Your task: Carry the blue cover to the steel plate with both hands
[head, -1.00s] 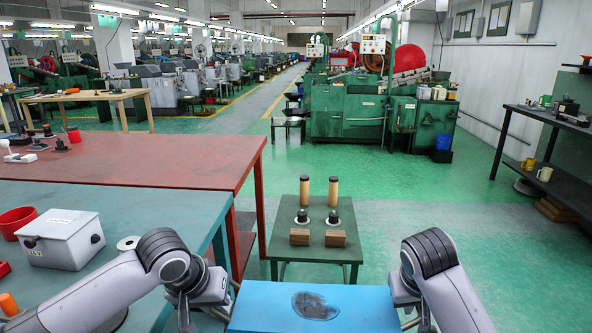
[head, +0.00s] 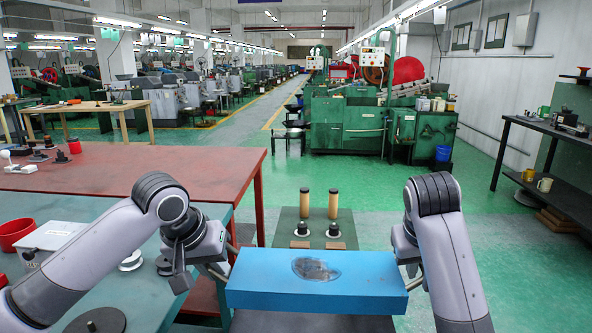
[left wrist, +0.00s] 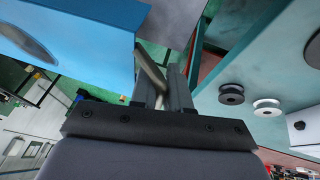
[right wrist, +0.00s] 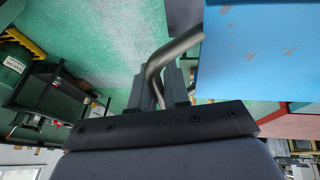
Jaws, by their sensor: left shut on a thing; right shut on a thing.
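The blue cover (head: 262,288) is a flat blue slab with a dark grey oval patch on top. It hangs level between my two arms, with a bar handle on each side. My left gripper (head: 224,266) is shut on the left handle; the left wrist view shows the bar (left wrist: 151,68) between its jaws. My right gripper (head: 408,270) is shut on the right handle; the right wrist view shows the bent bar (right wrist: 172,54) between its jaws. I cannot make out a steel plate for certain; a grey surface below the cover is mostly hidden.
Beyond the cover is a small dark green table (head: 290,218) with wooden cylinders, black knobs and wooden blocks. A red-topped table (head: 190,170) and a teal table (head: 130,300) with a red bowl (head: 14,235) and white box stand left. Green floor is open at right.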

